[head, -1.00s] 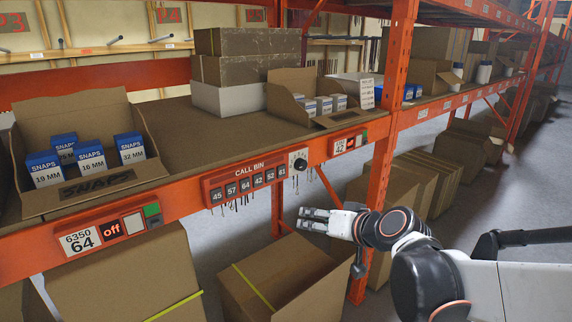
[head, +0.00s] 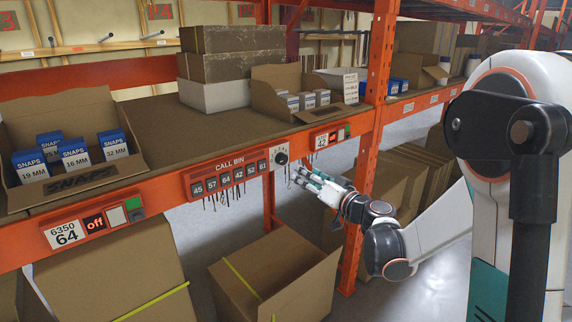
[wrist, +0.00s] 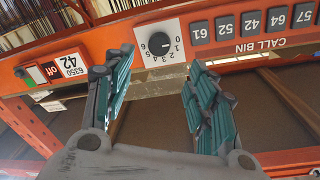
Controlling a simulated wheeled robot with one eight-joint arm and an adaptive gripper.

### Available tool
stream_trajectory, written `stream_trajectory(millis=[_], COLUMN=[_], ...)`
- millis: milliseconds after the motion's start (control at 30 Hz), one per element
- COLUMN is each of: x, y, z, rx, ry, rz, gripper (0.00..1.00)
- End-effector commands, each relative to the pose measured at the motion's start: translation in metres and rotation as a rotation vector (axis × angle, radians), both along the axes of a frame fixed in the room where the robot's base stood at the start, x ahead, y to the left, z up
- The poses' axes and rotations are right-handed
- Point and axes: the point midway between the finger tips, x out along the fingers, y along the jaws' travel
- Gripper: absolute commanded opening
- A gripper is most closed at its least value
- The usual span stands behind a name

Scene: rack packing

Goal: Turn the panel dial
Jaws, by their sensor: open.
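The panel dial is a black knob (head: 282,158) on a white plate, set in the orange shelf beam at the right end of the call bin panel. In the wrist view the knob (wrist: 158,43) appears upside down, with numbers around it. My gripper (head: 302,176) is just to the lower right of the dial in the head view. In the wrist view its two teal-padded fingers (wrist: 158,72) are spread apart with nothing between them, and the dial lies beyond the fingertips, between them in the picture. No contact with the dial shows.
The call bin panel (head: 227,167) with several number tiles is left of the dial, and label 42 (head: 322,139) is right of it. Thin hooks hang below the panel. An orange upright (head: 368,150) stands right of the gripper. An open carton (head: 240,300) sits below.

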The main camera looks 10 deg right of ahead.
Motion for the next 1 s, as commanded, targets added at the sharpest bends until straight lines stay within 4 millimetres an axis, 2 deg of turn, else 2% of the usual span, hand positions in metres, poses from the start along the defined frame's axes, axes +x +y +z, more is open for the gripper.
stream_trajectory(millis=[300, 500, 700, 1000], x=[0.058, 0.086, 0.099, 0.101], y=[0.027, 0.040, 0.046, 0.047], z=[-0.001, -0.001, 0.000, 0.000], rx=[0.000, 0.000, 0.000, 0.000], ry=[0.002, 0.002, 0.002, 0.002], rz=[0.001, 0.000, 0.001, 0.000], gripper=[0.52, 0.52, 0.52, 0.52])
